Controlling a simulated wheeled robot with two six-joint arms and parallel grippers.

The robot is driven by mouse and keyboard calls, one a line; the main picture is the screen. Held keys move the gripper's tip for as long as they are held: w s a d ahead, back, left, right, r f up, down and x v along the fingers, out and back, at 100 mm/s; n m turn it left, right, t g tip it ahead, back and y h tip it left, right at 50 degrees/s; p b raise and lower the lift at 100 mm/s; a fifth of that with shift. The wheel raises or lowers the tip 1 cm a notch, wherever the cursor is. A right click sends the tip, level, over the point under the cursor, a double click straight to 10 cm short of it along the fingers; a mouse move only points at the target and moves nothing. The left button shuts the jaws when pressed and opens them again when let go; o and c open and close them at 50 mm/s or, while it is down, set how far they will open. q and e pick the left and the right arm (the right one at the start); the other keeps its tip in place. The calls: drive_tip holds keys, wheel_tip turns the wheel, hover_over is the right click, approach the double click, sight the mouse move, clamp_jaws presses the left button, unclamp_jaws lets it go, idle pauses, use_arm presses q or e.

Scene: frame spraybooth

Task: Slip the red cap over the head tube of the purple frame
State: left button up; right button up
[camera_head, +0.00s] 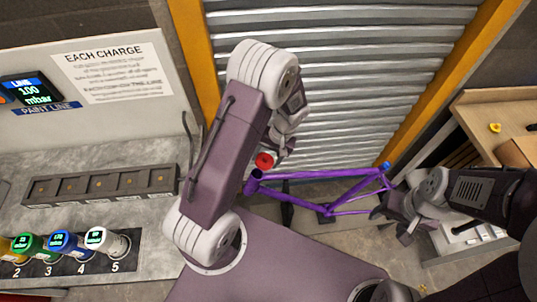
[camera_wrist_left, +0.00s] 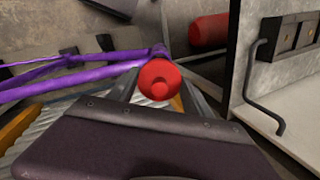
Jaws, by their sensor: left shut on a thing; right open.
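The red cap (camera_head: 264,160) shows in the head view just above the left end of the purple frame (camera_head: 315,210). My left gripper (camera_wrist_left: 157,90) is shut on the red cap; in the head view my arm hides part of it. The frame's head tube (camera_head: 252,185) is at that left end, partly behind my left arm. In the left wrist view the head tube (camera_wrist_left: 158,50) appears just beyond the cap, which overlaps it in the picture. I cannot tell whether they touch. My right gripper (camera_head: 391,222) is open near the frame's right end.
A blue piece (camera_head: 385,167) sits at the frame's upper right corner. A row of dark bins (camera_head: 100,187) and several numbered canisters (camera_head: 60,243) stand on the left bench. A corrugated shutter (camera_head: 340,80) is behind. A wooden shelf (camera_head: 500,115) is at right. A red cylinder (camera_wrist_left: 208,32) shows in the wrist view.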

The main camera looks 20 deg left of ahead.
sight(260, 177)
idle(0.4)
use_arm(q)
drive_tip(key=shift+s+f+b, duration=0.15)
drive_tip(key=shift+f+b, duration=0.3)
drive_tip(key=shift+b, duration=0.1)
drive_tip(key=b+x, duration=0.6)
drive_tip(key=x, duration=0.2)
drive_tip(key=shift+b, duration=0.3)
drive_tip(key=shift+c, duration=0.7)
drive_tip(key=o, duration=1.5)
